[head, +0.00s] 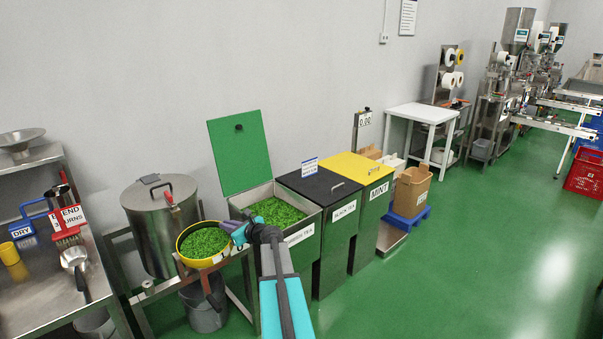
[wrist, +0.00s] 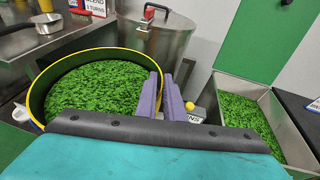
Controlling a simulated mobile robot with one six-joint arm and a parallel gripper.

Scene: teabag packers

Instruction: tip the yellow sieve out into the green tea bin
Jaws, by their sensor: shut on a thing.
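The yellow sieve (head: 205,262) is full of chopped green leaf and sits level at the left of the open green tea bin (head: 302,258). My gripper (head: 236,230) is shut on the sieve's right side. In the wrist view my gripper's purple fingers (wrist: 166,100) are at the right edge of the sieve (wrist: 38,100), and the leaf lies flat inside. The bin also shows at the right of the wrist view (wrist: 285,128), with green leaf inside. Its green lid (head: 238,152) stands raised against the wall. The exact contact of the fingers on the rim is partly hidden.
A lidded steel drum (head: 160,225) stands behind the sieve. A black-lidded bin (head: 318,184) and a yellow-lidded mint bin (head: 356,168) adjoin the green tea bin on the right. A steel table (head: 45,290) with a scoop is at the left. A grey bucket (head: 203,308) stands below the sieve.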

